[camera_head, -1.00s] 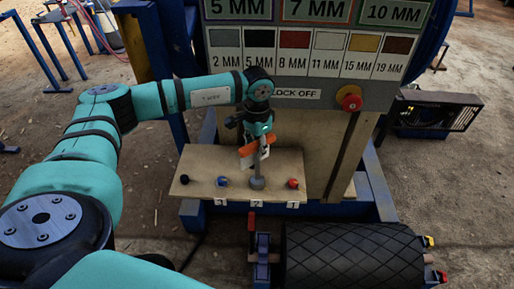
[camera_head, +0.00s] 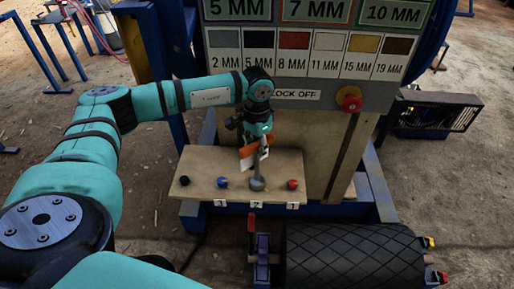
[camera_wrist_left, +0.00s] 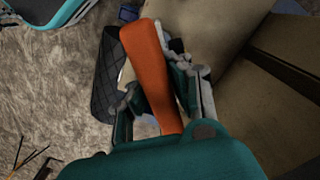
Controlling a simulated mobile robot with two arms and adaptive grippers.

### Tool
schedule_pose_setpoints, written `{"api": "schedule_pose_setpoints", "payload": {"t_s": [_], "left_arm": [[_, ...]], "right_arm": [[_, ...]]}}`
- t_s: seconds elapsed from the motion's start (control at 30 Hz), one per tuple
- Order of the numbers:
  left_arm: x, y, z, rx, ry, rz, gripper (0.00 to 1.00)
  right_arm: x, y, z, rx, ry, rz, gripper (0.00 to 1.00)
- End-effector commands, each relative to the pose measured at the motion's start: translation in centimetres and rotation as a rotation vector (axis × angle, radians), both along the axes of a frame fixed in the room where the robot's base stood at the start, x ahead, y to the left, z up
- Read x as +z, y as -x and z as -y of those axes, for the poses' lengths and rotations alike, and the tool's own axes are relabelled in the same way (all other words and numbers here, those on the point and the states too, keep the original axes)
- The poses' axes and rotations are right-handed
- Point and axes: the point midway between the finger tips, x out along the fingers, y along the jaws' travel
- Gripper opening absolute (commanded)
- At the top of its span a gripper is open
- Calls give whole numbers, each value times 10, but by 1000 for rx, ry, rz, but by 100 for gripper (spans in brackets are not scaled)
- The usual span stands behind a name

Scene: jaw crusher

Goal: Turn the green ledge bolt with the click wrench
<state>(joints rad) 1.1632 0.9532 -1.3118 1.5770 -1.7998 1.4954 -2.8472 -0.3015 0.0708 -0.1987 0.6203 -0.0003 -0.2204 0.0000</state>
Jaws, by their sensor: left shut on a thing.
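My left gripper (camera_head: 255,146) is shut on the orange handle of the click wrench (camera_wrist_left: 148,65). In the head view the wrench's grey shaft points down from the gripper, and its round grey head (camera_head: 257,184) is at the wooden ledge (camera_head: 285,162), above the label 2. No green bolt shows; the wrench head covers the spot between the blue bolt (camera_head: 222,183) and the red bolt (camera_head: 292,184). I cannot tell how the head sits on what is under it. My right gripper is in neither view.
A black bolt (camera_head: 184,181) stands at the ledge's left end. Behind the ledge are a wooden panel, a colour-coded size chart (camera_head: 308,50) and a red lock-off knob (camera_head: 350,99). A black ribbed roller (camera_head: 350,255) lies in front, with a red-handled part beside it.

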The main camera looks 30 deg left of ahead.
Motion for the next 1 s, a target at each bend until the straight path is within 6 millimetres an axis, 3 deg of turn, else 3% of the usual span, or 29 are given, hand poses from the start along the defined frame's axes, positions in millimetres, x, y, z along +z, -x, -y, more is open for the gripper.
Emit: {"api": "schedule_pose_setpoints", "payload": {"t_s": [0.4, 1.0], "left_arm": [[16, -1, 0, 0, 2, 5, 0], [21, -1, 0, 1, 2, 6, 0]], "right_arm": [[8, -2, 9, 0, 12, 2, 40], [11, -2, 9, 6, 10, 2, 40]]}}
